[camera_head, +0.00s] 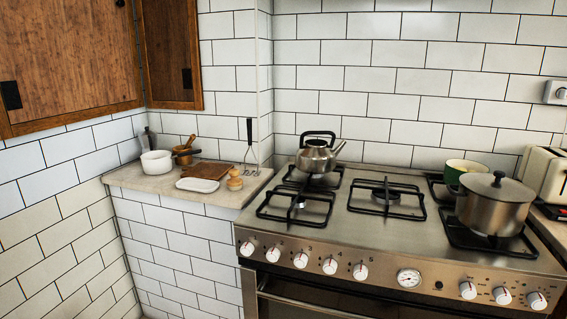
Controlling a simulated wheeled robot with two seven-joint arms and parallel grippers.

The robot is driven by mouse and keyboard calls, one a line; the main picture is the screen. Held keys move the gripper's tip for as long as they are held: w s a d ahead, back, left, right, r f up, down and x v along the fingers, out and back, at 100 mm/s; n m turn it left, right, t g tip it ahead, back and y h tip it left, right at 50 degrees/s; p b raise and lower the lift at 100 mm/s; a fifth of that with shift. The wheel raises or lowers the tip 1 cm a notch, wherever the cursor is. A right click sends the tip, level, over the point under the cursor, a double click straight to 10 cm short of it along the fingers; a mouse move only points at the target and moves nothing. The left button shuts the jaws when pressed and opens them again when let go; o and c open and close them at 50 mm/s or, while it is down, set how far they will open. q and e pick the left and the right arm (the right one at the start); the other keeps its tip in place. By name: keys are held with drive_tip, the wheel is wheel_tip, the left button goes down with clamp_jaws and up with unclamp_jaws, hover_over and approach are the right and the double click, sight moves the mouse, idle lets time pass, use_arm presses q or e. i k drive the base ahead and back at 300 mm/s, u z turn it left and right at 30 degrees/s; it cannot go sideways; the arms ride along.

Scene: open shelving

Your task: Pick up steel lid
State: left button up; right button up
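The steel lid (497,187) sits on a steel pot (488,211) at the right of the stove. It is round and shallow with a dark knob on top. The pot stands upright on the front right burner grate. Neither of my grippers shows in the head view.
The steel stove (374,234) has black grates, with a kettle (317,156) at its back left. A toaster (543,174) is at the right.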

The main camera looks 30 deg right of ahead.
sight(495, 186)
drive_tip(key=u, duration=0.1)
drive_tip(key=k, duration=0.35)
drive_tip(key=z, duration=0.3)
drive_tip(key=i, duration=0.25)
drive_tip(key=z, duration=1.95)
